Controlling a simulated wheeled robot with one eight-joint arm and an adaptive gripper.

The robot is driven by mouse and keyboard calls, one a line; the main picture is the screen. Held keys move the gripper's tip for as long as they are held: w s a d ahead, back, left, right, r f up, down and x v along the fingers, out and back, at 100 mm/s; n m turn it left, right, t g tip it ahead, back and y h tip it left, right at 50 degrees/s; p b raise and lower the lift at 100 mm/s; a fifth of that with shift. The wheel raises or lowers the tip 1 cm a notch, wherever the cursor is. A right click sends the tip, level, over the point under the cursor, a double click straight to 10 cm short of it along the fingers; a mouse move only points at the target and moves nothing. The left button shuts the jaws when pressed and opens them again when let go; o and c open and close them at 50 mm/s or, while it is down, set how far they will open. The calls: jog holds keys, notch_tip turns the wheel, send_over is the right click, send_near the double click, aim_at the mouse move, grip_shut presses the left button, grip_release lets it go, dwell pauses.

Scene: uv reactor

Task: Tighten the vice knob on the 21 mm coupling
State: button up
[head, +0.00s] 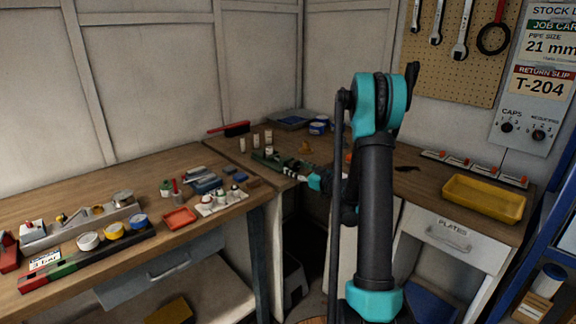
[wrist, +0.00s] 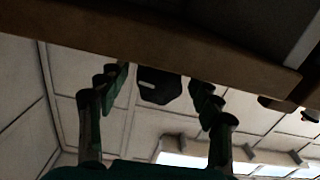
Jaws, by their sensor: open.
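The green vice (head: 268,157) sits on the corner bench in the head view, at that bench's front edge. My gripper (head: 298,177) is beside the near end of the vice, low at the bench edge. In the wrist view a black knob (wrist: 160,88) with a pale mark shows between the two spread fingers. My gripper (wrist: 158,82) is open, with a visible gap on both sides of the knob. I cannot tell how deep the knob lies between the fingertips. I cannot make out the 21 mm coupling; the vice jaws are small and unclear.
A brown bench edge (wrist: 150,38) runs close above the fingers in the wrist view. Small pale cylinders (head: 255,141) stand behind the vice. A white holder (head: 222,202) and a red tray (head: 180,219) lie on the left bench. A yellow tray (head: 484,198) is at right.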

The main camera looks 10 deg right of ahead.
jog(key=shift+w+a, duration=0.15)
jog(key=shift+w, duration=0.05)
jog(key=shift+c, duration=0.4)
jog(key=c, duration=1.1)
jog(key=m, duration=0.4)
jog(key=shift+a+m, duration=0.1)
jog(key=shift+m, duration=0.3)
jog(key=o, duration=1.2)
